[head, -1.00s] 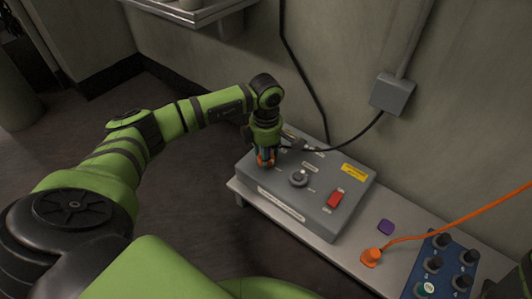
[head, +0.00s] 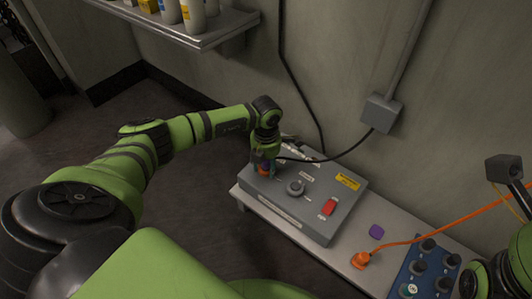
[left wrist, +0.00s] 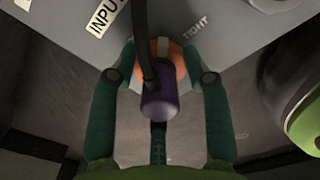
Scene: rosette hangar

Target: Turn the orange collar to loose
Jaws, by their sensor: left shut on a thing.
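The orange collar (left wrist: 168,58) is at the edge of the grey box (head: 325,222), around the purple plug (left wrist: 158,103) with its dark cable. A pale mark shows on the collar's top. The word TIGHT is printed just up and right of it in the left wrist view; no loose label can be read. My left gripper (head: 264,169) is shut on the collar, with a teal finger on each side of it in the left wrist view. In the head view the gripper hides most of the collar. My right gripper is not clearly seen.
The grey box also carries a round knob (head: 296,188) and a red switch (head: 329,207). On the bench (head: 338,256) are a purple piece (head: 376,232), an orange plug (head: 361,260) with a cable and a blue knob panel (head: 425,268). A shelf (head: 215,32) with bottles hangs upper left.

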